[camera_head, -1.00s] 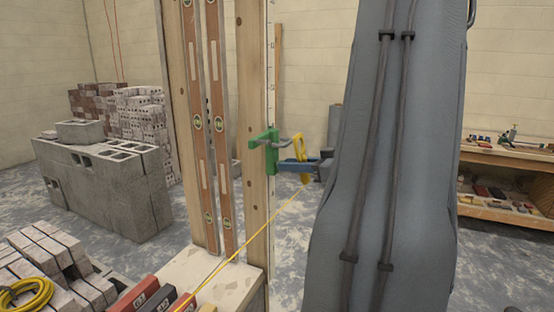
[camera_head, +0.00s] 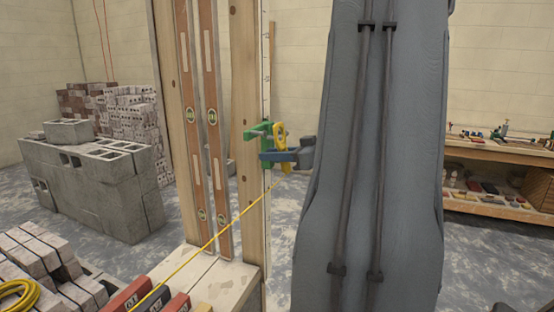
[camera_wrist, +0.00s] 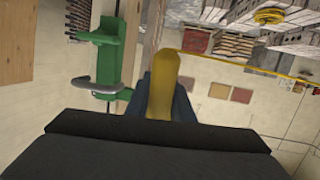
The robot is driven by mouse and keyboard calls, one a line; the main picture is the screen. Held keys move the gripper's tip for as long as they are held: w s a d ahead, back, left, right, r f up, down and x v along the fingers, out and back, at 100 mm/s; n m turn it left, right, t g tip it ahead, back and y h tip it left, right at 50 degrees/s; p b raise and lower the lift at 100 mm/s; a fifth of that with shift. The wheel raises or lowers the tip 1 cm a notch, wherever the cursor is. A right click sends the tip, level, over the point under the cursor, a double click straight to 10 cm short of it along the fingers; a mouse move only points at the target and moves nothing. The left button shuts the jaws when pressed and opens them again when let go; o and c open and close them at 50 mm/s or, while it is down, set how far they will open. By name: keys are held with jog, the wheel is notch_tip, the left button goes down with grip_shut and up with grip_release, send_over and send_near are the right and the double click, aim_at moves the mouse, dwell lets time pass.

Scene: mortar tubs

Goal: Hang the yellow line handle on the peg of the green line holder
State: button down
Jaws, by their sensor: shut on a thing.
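The green line holder (camera_head: 265,136) is fixed to the upright wooden post; it also shows upper left in the wrist view (camera_wrist: 118,50). Its grey bent peg (camera_wrist: 95,88) sticks out to the left of the handle in the wrist view. My gripper (camera_head: 284,157), with blue fingers, is shut on the yellow line handle (camera_head: 280,134), which also shows in the wrist view (camera_wrist: 163,84). The handle is upright, close beside the holder. In the head view the fingers cover the holder's lower part. I cannot tell whether the peg is inside the handle's loop.
A taut yellow line (camera_head: 212,240) runs from the handle down left. Two spirit levels (camera_head: 213,130) lean left of the post (camera_head: 248,100). Grey blocks (camera_head: 100,190) and bricks stand left. A shelf (camera_head: 495,170) with tools is at right. My arm fills the centre right.

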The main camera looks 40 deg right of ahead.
jog(key=a+b+x, duration=0.1)
jog(key=b+x, duration=0.2)
jog(key=x, duration=0.3)
jog(key=shift+w+b, duration=0.2)
jog(key=shift+b, duration=0.15)
dwell(0.5)
jog(key=shift+a+f, duration=0.1)
jog(key=shift+f, duration=0.1)
dwell(0.4)
jog(key=c, duration=1.5)
grip_release()
jog(key=shift+o, duration=0.7)
jog(key=o, duration=0.5)
jog(key=shift+c, duration=0.2)
jog(key=o, duration=0.6)
